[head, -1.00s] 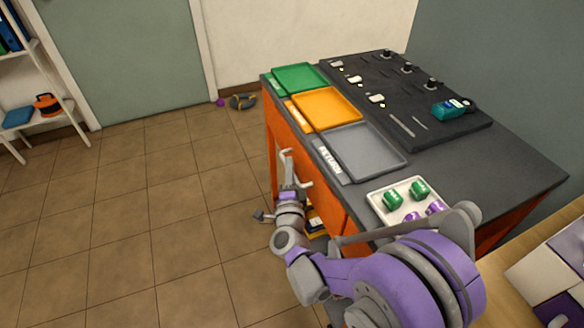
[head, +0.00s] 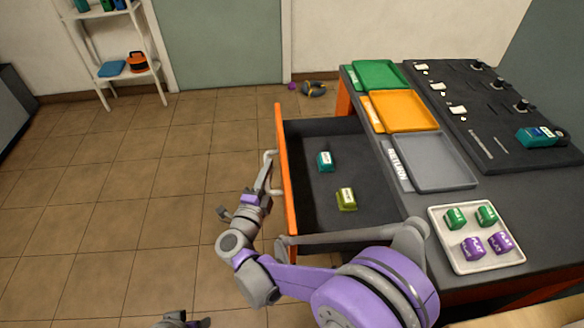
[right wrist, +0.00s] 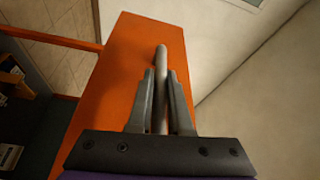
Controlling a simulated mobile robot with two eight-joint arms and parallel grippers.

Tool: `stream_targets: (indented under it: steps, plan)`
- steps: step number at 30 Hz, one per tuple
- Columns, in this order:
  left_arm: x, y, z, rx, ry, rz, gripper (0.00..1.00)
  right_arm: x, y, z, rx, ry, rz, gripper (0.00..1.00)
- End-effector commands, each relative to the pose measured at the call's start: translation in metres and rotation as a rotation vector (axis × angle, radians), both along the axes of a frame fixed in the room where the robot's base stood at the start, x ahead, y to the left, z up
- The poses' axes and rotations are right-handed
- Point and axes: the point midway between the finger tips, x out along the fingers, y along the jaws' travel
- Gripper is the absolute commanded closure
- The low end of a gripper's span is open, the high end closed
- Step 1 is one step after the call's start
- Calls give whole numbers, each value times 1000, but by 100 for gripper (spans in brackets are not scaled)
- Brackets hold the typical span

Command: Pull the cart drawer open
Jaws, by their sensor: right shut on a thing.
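The cart drawer (head: 330,185) stands pulled out from the dark-topped cart (head: 470,190), with its orange front (head: 286,170) well away from the cart body. A teal block (head: 325,161) and an olive-green block (head: 346,199) with pale labels lie inside it. My right gripper (head: 266,182) is at the grey bar handle (head: 269,156) on the drawer front. In the right wrist view its two fingers (right wrist: 160,100) are closed on either side of the handle bar (right wrist: 161,60). A grey part at the bottom edge may be my left gripper (head: 182,320); its jaws are unclear.
The cart top holds green (head: 380,74), orange (head: 405,111) and grey (head: 436,162) trays, plus a white tray (head: 456,252) with several green and purple blocks. A white shelf (head: 129,75) stands at the back left. The tiled floor left of the drawer is clear.

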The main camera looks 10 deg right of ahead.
Motion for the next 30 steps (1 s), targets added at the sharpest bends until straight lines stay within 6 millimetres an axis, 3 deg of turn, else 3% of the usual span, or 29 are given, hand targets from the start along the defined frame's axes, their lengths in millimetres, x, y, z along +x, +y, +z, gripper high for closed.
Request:
stream_targets:
  steps: [3,9,22,23,27,30]
  plan:
    - [0,0,1,0,0,0,40,1,17,-1,3,1,2,100]
    - [0,0,2,0,-1,0,40,1,31,-1,3,1,1,100]
    - [0,0,2,0,-1,0,40,2,34,-1,2,1,-1,100]
    - [0,0,2,0,-1,0,40,2,33,-1,2,1,-1,81]
    - [0,0,2,0,-1,0,40,2,33,-1,1,0,-1,56]
    - [0,0,2,0,-1,0,40,2,33,0,1,0,0,53]
